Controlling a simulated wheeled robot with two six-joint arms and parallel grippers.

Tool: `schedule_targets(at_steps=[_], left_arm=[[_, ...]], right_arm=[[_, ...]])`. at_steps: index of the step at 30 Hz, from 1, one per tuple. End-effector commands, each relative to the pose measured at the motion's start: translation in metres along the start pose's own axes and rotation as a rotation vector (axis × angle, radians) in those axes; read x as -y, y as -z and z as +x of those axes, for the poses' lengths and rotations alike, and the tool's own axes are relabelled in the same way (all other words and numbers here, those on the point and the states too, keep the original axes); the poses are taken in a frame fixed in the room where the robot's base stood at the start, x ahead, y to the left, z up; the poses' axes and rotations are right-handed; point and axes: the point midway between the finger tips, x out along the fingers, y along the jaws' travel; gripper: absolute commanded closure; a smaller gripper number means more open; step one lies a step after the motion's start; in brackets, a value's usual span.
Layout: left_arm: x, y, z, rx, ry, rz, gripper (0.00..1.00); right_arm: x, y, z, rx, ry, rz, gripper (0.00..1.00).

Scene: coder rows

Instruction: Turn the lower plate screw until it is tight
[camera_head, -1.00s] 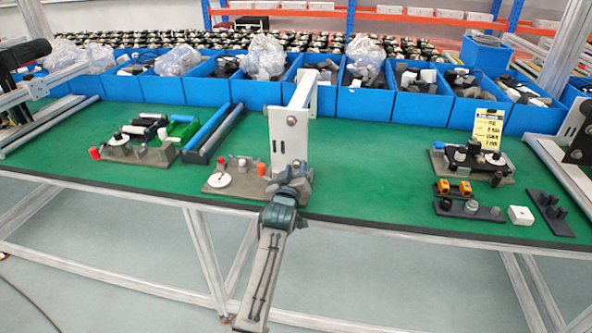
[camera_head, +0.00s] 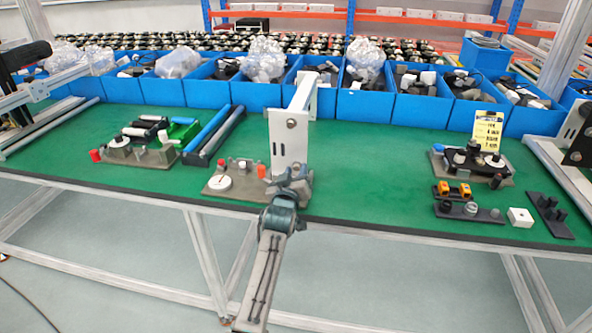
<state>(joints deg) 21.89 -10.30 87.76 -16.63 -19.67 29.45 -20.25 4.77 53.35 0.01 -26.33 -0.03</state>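A white upright plate (camera_head: 280,138) stands near the middle of the green bench, with a dark round spot near its upper edge. A brown fixture block (camera_head: 226,189) with a white disc and an orange-red knob (camera_head: 261,171) sits at its lower left. My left gripper (camera_head: 292,178) is at the foot of the plate, at the bench's front edge. Its fingertips are too small and dark to tell whether they are open or shut. The lower plate screw cannot be made out; the gripper covers the plate's lower right part. My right gripper is not in view.
Blue bins (camera_head: 365,105) line the back of the bench. Another fixture (camera_head: 135,152) stands at left, beside blue and black bars. At right are a fixture with a yellow label (camera_head: 487,131), orange parts and a white block (camera_head: 520,217). Green surface right of the plate is clear.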

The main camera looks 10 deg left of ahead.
Motion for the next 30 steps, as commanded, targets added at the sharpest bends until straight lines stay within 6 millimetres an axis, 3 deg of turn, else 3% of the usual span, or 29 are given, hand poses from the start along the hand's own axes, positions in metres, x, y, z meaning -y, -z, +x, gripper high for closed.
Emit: schedule_targets(at_steps=[8,30], left_arm=[[0.000,0.000,-0.001,0.000,0.000,0.000,0.65],[0.000,0.000,-0.050,0.000,0.000,0.000,0.65]], right_arm=[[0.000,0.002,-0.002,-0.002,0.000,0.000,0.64],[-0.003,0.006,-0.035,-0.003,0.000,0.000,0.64]])
